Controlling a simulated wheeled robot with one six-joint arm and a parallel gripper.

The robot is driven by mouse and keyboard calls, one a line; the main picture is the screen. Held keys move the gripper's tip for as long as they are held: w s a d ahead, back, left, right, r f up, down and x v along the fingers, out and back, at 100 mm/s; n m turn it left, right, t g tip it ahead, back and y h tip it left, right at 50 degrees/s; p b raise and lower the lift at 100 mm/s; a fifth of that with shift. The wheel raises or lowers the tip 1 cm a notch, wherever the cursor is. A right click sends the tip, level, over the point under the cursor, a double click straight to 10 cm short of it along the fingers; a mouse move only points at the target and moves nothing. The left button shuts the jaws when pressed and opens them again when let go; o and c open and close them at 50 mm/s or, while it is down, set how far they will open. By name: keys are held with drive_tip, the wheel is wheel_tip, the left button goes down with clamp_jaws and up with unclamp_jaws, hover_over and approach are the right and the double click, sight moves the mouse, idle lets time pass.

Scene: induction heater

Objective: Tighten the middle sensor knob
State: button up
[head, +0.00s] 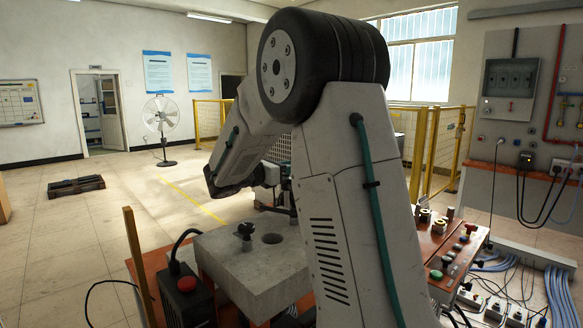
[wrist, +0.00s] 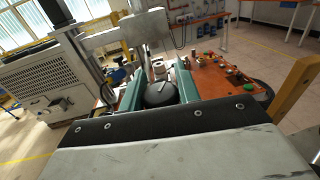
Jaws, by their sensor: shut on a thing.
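A round black knob with a pale line on top (wrist: 160,93) sits between the two green fingers of my gripper (wrist: 160,90) in the wrist view. The fingers press on it from the left and right, so my gripper is shut on the knob. The knob's lower part and mount are hidden. I cannot tell from these views how far the knob is turned.
An orange-red control panel (wrist: 225,78) with several buttons lies right of the fingers. A grilled grey unit (wrist: 45,85) stands left.

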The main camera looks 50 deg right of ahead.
drive_tip(key=m+g+y, duration=0.1)
drive_tip(key=m+g, duration=0.1)
drive_tip(key=m+g+y, duration=0.1)
drive_tip(key=m+g, duration=0.1)
drive_tip(key=g, duration=0.1)
drive_tip(key=m+g+y, duration=0.1)
drive_tip(key=g, duration=0.2)
drive_tip(key=shift+s+a+m+y, duration=0.2)
drive_tip(key=shift+s+m+y, duration=0.2)
drive_tip(key=o, duration=0.9)
drive_tip(key=shift+a, duration=0.1)
